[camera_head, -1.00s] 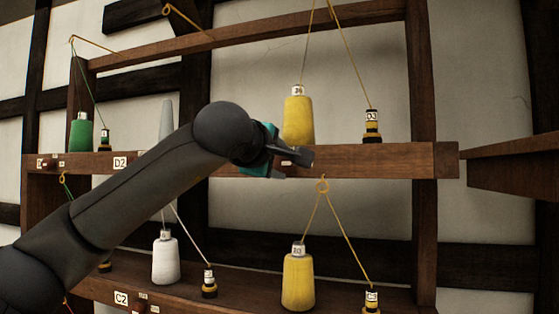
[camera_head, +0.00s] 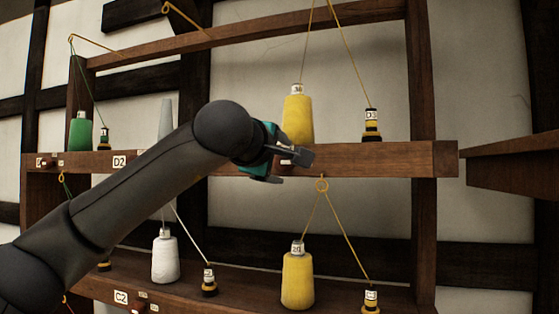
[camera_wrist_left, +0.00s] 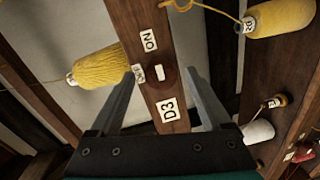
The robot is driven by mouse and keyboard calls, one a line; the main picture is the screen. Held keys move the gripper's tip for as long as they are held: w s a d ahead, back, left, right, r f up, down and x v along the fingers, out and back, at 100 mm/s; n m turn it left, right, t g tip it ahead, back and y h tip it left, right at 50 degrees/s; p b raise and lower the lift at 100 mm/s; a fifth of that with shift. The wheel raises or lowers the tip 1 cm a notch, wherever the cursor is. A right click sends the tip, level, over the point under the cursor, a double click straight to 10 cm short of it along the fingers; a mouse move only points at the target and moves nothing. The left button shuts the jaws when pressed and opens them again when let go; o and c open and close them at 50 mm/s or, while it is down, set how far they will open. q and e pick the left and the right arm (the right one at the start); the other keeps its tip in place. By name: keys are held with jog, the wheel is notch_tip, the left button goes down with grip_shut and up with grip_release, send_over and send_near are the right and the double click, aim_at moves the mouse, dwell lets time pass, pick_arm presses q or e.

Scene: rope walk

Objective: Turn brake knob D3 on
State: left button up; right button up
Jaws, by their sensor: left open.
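Brake knob D3 (camera_wrist_left: 171,79) is a dark red round knob with a short white mark, on the wooden rail in the left wrist view. The D3 plate (camera_wrist_left: 168,110), the ON plate (camera_wrist_left: 149,40) and a small OFF plate (camera_wrist_left: 138,73) sit around it. I cannot tell which plate the mark points to. My left gripper (camera_wrist_left: 162,70) is open, one finger on each side of the knob in that view; contact cannot be told. In the head view the left gripper (camera_head: 292,166) is at the upper rail, mostly hiding the knob. My right gripper is not in view.
A yellow cone (camera_head: 298,120) stands just above the gripper on the upper rail (camera_head: 370,160). The D3-tagged spool (camera_head: 371,125) is to its right. A lower yellow cone (camera_head: 298,280) and white cone (camera_head: 165,260) stand below. Yellow threads (camera_head: 347,240) hang between the rails.

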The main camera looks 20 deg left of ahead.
pick_arm(q)
jog(key=s+r+b, duration=0.2)
jog(key=s+b, duration=0.1)
jog(key=s, duration=1.2)
jog(key=shift+a, duration=0.25)
jog(key=shift+s+r, duration=0.1)
